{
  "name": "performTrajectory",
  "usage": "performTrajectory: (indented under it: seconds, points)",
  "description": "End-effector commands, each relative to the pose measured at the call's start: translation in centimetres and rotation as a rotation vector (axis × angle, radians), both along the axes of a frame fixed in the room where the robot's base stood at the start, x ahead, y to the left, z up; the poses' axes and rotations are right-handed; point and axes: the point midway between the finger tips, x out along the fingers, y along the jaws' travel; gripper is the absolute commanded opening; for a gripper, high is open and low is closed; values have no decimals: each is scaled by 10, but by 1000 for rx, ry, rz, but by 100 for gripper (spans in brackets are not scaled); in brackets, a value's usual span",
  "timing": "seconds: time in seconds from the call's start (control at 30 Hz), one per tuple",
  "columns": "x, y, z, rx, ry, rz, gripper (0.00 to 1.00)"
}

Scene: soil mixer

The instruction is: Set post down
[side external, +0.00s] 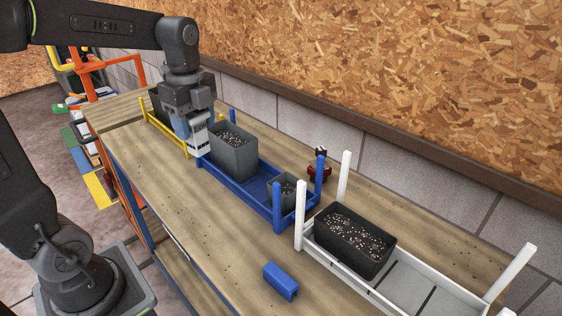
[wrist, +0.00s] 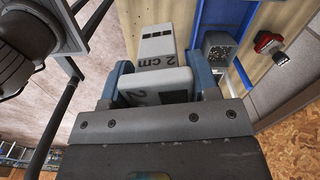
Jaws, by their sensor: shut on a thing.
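My gripper (side external: 190,130) is at the near left end of the blue tray (side external: 254,202), beside a tall grey pot. In the wrist view my gripper (wrist: 163,82) has its blue fingers shut on a white post (wrist: 160,88) with dark numbering. A white face marked "2 cm" (wrist: 157,45) shows just beyond the fingers; I cannot tell whether it is the same piece. The white post also shows below my gripper in the side view (side external: 200,146), upright or nearly so. Its lower end is close to the tray corner, and contact is unclear.
The tall grey pot (side external: 233,158) and a small pot (side external: 282,192) stand in the blue tray. A black pot (side external: 347,252) stands in a white tray (side external: 420,268) with upright posts. A blue block (side external: 281,280) and red-black knob (side external: 319,172) are on the bench.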

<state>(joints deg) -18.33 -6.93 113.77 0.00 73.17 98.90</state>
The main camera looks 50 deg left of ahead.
Motion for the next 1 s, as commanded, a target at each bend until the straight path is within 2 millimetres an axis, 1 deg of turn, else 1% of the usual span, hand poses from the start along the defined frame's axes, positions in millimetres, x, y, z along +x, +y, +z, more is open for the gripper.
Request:
performTrajectory:
  seconds: [0.03,0.17,0.2,0.33,0.47,0.6,0.8,0.9,1.0]
  points:
    - [13,3,4,0,0,-6,31]
    - [49,11,15,0,1,-22,31]
    - [61,14,19,0,1,-28,31]
    - [103,22,26,-1,2,-46,31]
    - [143,29,29,-1,2,-66,31]
    - [183,34,26,-1,2,-88,31]
    - [231,38,14,-1,2,-117,31]
    - [248,38,6,0,1,-129,31]
    - [260,38,0,0,0,-138,31]
